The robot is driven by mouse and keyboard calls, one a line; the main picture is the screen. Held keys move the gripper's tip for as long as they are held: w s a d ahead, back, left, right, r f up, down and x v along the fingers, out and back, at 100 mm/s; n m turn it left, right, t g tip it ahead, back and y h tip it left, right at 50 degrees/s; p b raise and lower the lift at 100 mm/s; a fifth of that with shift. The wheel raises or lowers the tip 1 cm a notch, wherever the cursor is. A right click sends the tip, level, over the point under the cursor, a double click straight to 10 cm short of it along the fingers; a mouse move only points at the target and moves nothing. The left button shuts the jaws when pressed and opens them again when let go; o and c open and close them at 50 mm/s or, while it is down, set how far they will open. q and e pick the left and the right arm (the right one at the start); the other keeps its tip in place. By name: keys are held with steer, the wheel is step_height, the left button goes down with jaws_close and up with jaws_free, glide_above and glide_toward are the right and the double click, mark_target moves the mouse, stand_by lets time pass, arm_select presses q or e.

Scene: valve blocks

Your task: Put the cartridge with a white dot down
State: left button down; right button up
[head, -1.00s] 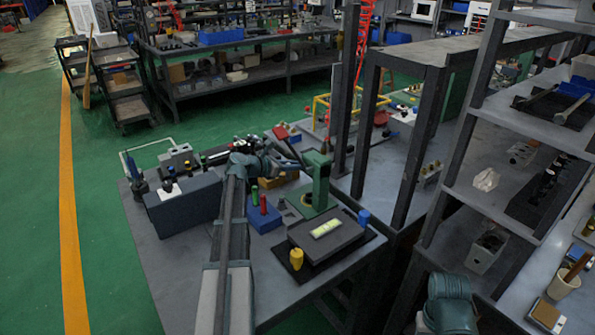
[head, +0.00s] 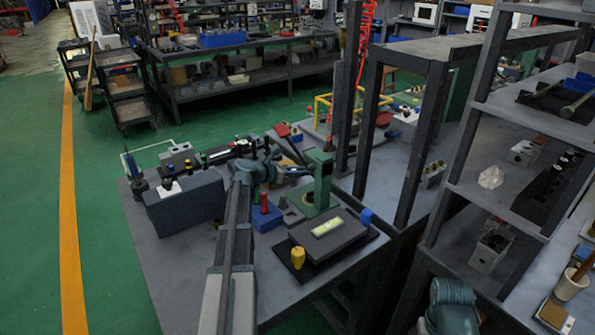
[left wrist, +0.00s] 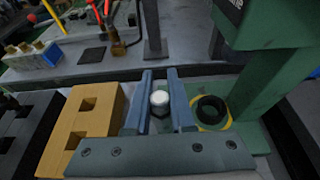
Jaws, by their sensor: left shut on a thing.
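The cartridge with a white dot (left wrist: 160,100) is upright between the blue fingers of my left gripper (left wrist: 163,98), its white top facing the wrist camera. My left gripper is shut on it. In the head view the left gripper (head: 298,172) is beside the green press (head: 319,180), at its left; the cartridge cannot be made out there. In the wrist view a dark round seat with a yellow ring (left wrist: 210,112) is just right of the fingers. A yellow-orange block with square holes (left wrist: 84,125) is to their left. My right gripper is out of view.
A blue block (head: 266,217) holds a red peg (head: 264,203). A dark grey box (head: 328,236) with a yellow-green label, a yellow knob (head: 297,257) and a blue knob (head: 365,217) is in front. A large grey block (head: 185,205) stands at left. Bare tabletop lies at front left.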

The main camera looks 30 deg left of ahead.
arm_select(q)
steer(key=shift+s+d, duration=0.15)
steer(key=shift+d, duration=3.55)
steer(key=shift+f+b, duration=0.75)
steer(key=shift+s+d+f+b, duration=0.25)
steer(key=shift+f+b, duration=0.15)
steer(key=shift+b, duration=0.25)
steer(key=c, duration=0.7)
jaws_free()
steer(key=shift+f, duration=0.1)
